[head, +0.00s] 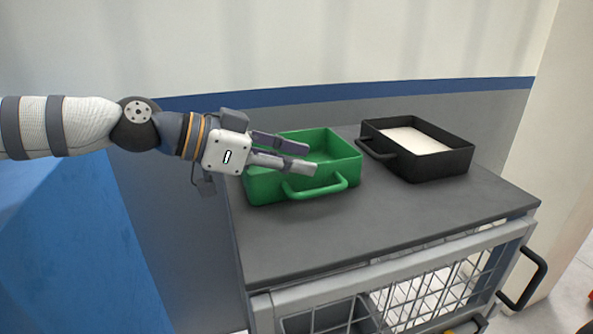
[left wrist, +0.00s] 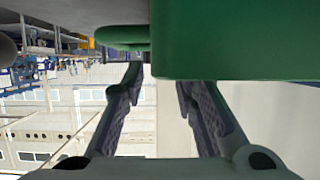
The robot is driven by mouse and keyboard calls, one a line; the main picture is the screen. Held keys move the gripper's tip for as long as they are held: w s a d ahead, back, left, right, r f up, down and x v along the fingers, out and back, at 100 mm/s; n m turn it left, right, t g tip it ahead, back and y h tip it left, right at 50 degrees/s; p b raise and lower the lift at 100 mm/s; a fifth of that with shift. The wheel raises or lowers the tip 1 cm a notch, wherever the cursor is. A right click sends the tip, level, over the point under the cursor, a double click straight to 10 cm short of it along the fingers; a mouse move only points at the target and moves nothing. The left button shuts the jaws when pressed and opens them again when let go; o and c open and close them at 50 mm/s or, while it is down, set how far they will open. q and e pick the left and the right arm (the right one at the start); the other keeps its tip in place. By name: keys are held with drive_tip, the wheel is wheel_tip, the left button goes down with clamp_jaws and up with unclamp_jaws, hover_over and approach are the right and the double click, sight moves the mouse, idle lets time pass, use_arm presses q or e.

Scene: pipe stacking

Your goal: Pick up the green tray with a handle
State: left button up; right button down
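The green tray (head: 262,187) sits on the left part of the grey cabinet top in the head view. Its handle (head: 316,188) sticks out from the front side. The tray wall also fills the upper right of the left wrist view (left wrist: 230,40), with the handle (left wrist: 122,36) to its left. My left gripper (head: 309,157) is open, its two fingers apart over the tray's near left part in the head view. In the left wrist view nothing is between the fingers, and the tray lies beyond the fingertips. My right gripper is not in view.
A black tray (head: 440,166) with a white inside stands to the right on the grey cabinet top (head: 400,218). The front of that top is clear. A wire-mesh front with a black handle (head: 524,280) is below. A wall stands behind.

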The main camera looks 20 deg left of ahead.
sight(339, 164)
use_arm(q)
drive_tip(key=x, duration=0.4)
drive_tip(key=shift+s+f, duration=0.1)
drive_tip(key=shift+s, duration=0.1)
clamp_jaws()
drive_tip(key=shift+a, duration=0.1)
